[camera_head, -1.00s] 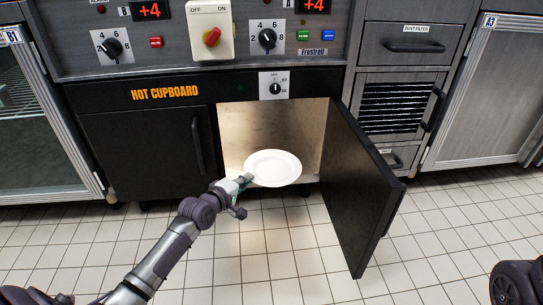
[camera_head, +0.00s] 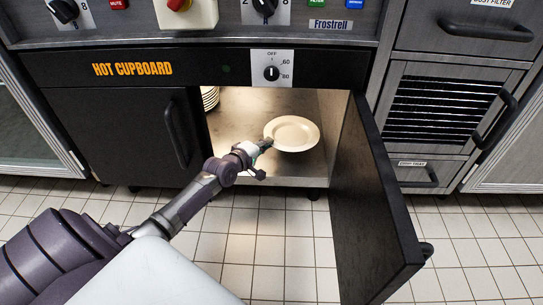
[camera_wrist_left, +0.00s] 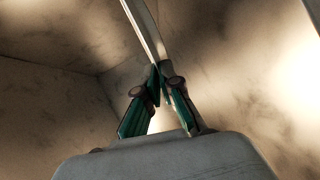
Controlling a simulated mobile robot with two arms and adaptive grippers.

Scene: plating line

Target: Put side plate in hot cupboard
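The white side plate (camera_head: 291,133) is inside the right opening of the hot cupboard (camera_head: 110,69), level and close above or on its metal floor; I cannot tell whether it touches. My left gripper (camera_head: 266,143) reaches through the opening and is shut on the plate's left edge. In the left wrist view the two green fingers (camera_wrist_left: 160,100) pinch the thin plate (camera_wrist_left: 143,28), seen edge-on. The right cupboard door (camera_head: 375,205) stands open. My right gripper is not in view.
A stack of plates (camera_head: 209,97) stands inside the cupboard at the left, partly hidden by the closed left door (camera_head: 130,138). The open door bounds the right side. The cupboard floor (camera_head: 240,120) between stack and plate looks clear.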

